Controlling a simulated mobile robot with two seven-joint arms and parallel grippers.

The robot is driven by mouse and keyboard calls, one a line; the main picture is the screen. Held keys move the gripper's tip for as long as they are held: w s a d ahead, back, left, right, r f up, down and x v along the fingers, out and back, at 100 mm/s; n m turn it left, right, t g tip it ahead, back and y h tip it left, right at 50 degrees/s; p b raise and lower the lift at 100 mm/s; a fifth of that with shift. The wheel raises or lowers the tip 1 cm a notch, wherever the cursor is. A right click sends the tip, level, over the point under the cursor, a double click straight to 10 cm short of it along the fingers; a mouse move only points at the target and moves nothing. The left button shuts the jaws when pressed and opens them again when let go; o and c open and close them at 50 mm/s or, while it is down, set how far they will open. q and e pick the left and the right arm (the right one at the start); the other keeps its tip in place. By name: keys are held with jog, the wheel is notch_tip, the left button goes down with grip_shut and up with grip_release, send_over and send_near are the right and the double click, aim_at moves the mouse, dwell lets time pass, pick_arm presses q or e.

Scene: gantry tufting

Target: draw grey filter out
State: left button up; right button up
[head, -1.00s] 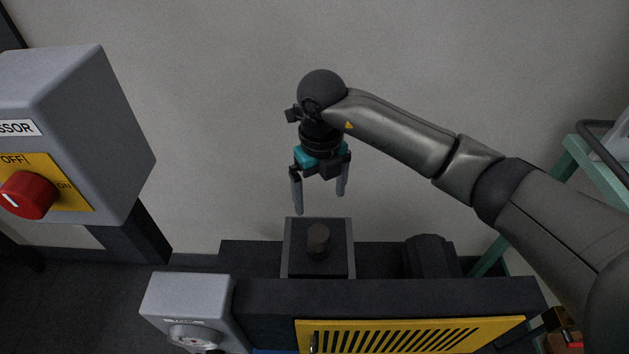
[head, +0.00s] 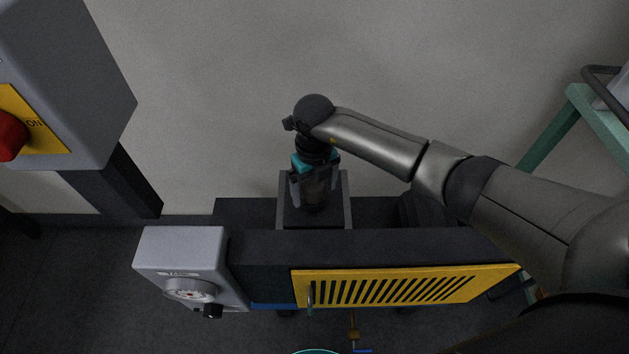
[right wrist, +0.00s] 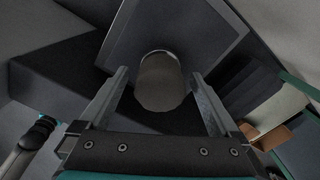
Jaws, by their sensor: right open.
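The grey filter (right wrist: 162,84) is a dark grey cylinder with a rounded end, standing in a square open-topped grey housing (right wrist: 205,28) in the right wrist view. In the head view the filter (head: 316,193) is partly hidden by my right gripper (head: 315,200), which points down into the housing (head: 347,205). The right gripper's fingers (right wrist: 160,76) are open, one on each side of the filter. In the wrist view gaps show between the fingers and the filter.
A yellow slotted panel (head: 400,290) fronts the dark machine below the housing. A grey box with a dial (head: 190,268) stands at its left. A grey switch box with a red knob (head: 60,80) is at the upper left. A green frame (head: 555,130) stands at the right.

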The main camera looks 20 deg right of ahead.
jog(key=shift+c, duration=1.2)
jog(key=c, duration=1.3)
jog(key=shift+o, duration=0.2)
jog(key=shift+w+n+b, duration=0.1)
jog(key=shift+n+b, duration=0.2)
jog(key=shift+n, duration=1.3)
jog(key=shift+d+f+n+b, duration=0.1)
jog(key=shift+n+b, duration=0.55)
jog(key=shift+n, duration=0.95)
